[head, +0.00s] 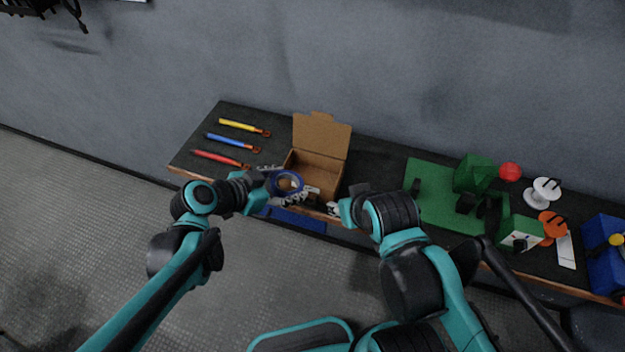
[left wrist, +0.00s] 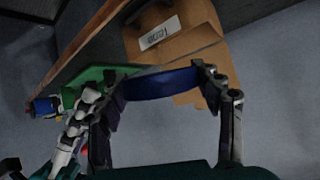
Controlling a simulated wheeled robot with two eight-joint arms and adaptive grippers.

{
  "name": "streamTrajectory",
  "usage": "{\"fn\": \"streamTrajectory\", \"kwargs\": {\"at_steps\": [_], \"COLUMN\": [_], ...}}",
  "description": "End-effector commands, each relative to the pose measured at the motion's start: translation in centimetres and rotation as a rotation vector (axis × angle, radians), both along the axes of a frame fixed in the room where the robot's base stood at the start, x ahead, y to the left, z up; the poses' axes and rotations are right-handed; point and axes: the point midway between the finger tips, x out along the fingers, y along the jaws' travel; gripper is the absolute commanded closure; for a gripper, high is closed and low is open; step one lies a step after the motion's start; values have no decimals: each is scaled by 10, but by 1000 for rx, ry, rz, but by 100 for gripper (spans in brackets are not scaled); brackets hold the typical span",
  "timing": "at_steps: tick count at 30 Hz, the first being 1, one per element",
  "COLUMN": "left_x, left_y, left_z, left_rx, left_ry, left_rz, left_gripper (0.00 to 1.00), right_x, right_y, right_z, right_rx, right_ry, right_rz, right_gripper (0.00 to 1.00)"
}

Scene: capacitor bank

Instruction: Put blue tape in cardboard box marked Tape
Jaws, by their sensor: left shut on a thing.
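The blue tape (head: 288,173) is a ring held between the fingers of my left gripper (head: 284,185). In the left wrist view the blue tape (left wrist: 160,85) spans the two fingers of the left gripper (left wrist: 155,88). The open cardboard box (head: 320,138) stands on the bench with its lid flap raised at the back. The tape overlaps the box's front left part in the head view; I cannot tell its height above it. The wrist view shows the cardboard box (left wrist: 195,45) with a white label (left wrist: 160,33). My right gripper (head: 335,209) is at the box's front right corner, its jaws unclear.
Yellow (head: 240,126), blue (head: 232,142) and red (head: 219,158) tools lie left of the box on the dark bench (head: 372,168). A green mat (head: 432,177) with green parts is to the right, then white and orange spools (head: 540,195). A wall stands behind the bench.

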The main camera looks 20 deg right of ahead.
Motion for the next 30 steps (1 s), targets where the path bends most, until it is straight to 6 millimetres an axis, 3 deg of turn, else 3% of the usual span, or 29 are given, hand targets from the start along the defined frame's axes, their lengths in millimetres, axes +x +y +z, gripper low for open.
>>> {"fn": "streamTrajectory", "kwargs": {"at_steps": [4,8,11,21,30], "left_x": [-8,-8,3,65,84], "left_y": [-13,-18,-28,-73,-85], "left_z": [35,48,40,-8,-23], "left_rx": [-149,-210,-220,-219,-219], "left_ry": [-30,-42,-44,-43,-43], "left_rz": [-22,-14,-14,-14,-11], "left_gripper": [63,63,63,63,63], "right_x": [0,0,0,0,0], "right_y": [0,0,0,0,0], "right_z": [3,2,-6,-38,-46], "right_rx": [0,0,0,0,0], "right_ry": [0,0,0,0,0], "right_rz": [0,0,0,0,0], "right_gripper": [60,60,60,60,60]}}
